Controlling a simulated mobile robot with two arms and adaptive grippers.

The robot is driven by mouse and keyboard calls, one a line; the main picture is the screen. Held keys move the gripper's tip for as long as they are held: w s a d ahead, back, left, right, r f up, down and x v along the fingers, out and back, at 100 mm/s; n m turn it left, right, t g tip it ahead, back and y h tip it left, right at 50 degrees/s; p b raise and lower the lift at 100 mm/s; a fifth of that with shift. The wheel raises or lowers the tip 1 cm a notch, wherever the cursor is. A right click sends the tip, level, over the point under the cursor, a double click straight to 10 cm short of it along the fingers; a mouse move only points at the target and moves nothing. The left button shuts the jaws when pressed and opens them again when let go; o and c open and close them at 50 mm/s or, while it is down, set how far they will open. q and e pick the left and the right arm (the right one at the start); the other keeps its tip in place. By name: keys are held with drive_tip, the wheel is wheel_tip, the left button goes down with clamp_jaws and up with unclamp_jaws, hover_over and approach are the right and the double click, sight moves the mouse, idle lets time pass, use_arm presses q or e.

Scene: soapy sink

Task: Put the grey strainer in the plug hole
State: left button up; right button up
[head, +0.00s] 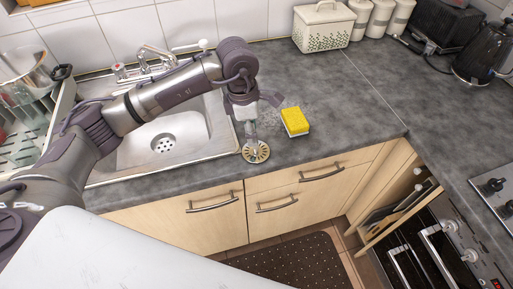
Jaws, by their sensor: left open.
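The round slotted strainer (256,152) lies on the grey worktop near its front edge, just right of the sink. It looks greyish-beige. The plug hole (164,145) shows as a dark dotted round drain in the bottom of the metal sink (190,128), left of the strainer. My left gripper (256,130) is open, pointing down just above or at the back of the strainer. I cannot tell whether a finger touches it. My left arm crosses over the back of the sink and hides part of it. My right gripper is not in view.
A yellow sponge (295,121) lies on the worktop right of the gripper. A tap (150,58) stands behind the sink, and a dish rack (25,125) is at the left. The worktop (350,110) right of the sponge is clear.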

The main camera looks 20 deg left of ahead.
sight(256, 147)
use_arm(q)
drive_tip(key=shift+f, duration=0.8)
drive_tip(key=shift+f+p, duration=0.2)
drive_tip(key=shift+p, duration=0.1)
drive_tip(key=f, duration=0.1)
drive_tip(key=f+p, duration=0.1)
drive_tip(key=f, duration=0.1)
drive_tip(key=f+p, duration=0.1)
drive_tip(key=shift+w+d+f, duration=0.2)
drive_tip(key=shift+w+d, duration=0.15)
drive_tip(key=shift+d, duration=0.05)
drive_tip(key=shift+f, duration=0.25)
clamp_jaws()
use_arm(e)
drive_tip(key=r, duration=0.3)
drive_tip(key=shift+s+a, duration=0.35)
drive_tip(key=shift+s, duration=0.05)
